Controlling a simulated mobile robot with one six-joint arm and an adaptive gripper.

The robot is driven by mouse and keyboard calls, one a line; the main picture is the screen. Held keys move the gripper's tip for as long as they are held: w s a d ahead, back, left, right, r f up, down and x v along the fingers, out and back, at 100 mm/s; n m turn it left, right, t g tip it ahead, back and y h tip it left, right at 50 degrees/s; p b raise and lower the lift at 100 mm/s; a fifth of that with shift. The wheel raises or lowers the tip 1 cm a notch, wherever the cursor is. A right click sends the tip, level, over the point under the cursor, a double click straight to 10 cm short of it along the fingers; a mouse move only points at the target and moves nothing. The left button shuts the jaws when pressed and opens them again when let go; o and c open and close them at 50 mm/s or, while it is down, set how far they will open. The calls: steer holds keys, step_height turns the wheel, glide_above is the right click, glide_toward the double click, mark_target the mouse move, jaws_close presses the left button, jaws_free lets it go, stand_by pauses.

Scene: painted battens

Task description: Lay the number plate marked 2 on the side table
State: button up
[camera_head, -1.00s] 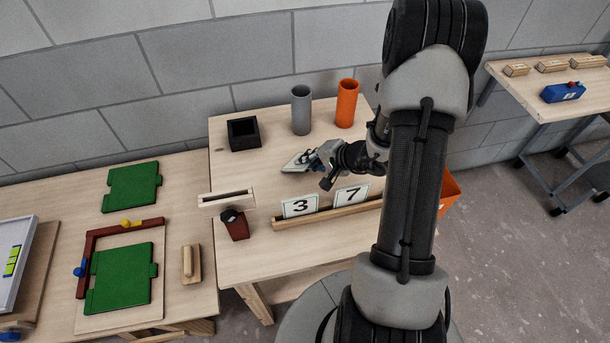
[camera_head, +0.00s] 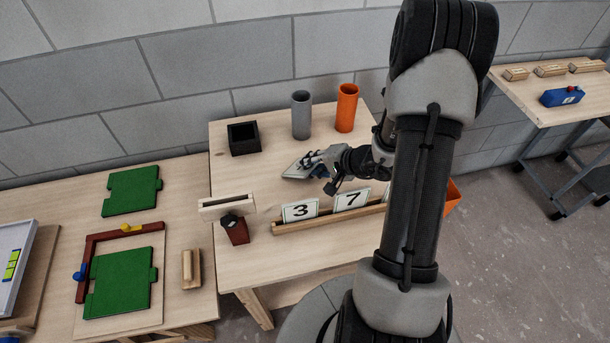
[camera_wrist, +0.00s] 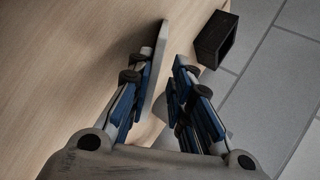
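A pale number plate (camera_head: 300,168) is at my gripper (camera_head: 318,164), low over the wooden middle table (camera_head: 265,190); no digit is legible on it. In the wrist view the plate (camera_wrist: 155,70) shows nearly edge-on along the left finger of my gripper (camera_wrist: 165,75). A gap shows between it and the right finger, so the fingers look open around it. I cannot tell whether the plate touches the table. Plates marked 3 (camera_head: 300,210) and 7 (camera_head: 352,198) stand in a wooden rail (camera_head: 325,217); my arm hides the rail's right part.
A black box (camera_head: 243,138), a grey tube (camera_head: 301,115) and an orange tube (camera_head: 346,108) stand at the back of the middle table. A dark red holder (camera_head: 236,230) is at its left front. Another table (camera_head: 545,105) stands at right with wooden blocks and a blue item (camera_head: 563,95).

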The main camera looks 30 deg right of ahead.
steer(key=p+v, duration=0.1)
steer(key=v, duration=0.5)
steer(key=shift+s+r, duration=0.2)
steer(key=shift+r, duration=0.05)
steer(key=shift+d, duration=0.1)
step_height(320, 180, up, 8)
steer(key=s+p, duration=0.2)
steer(key=p, duration=0.2)
steer(key=shift+d+p, duration=0.3)
steer(key=shift+d, duration=0.15)
steer(key=shift+a, duration=0.1)
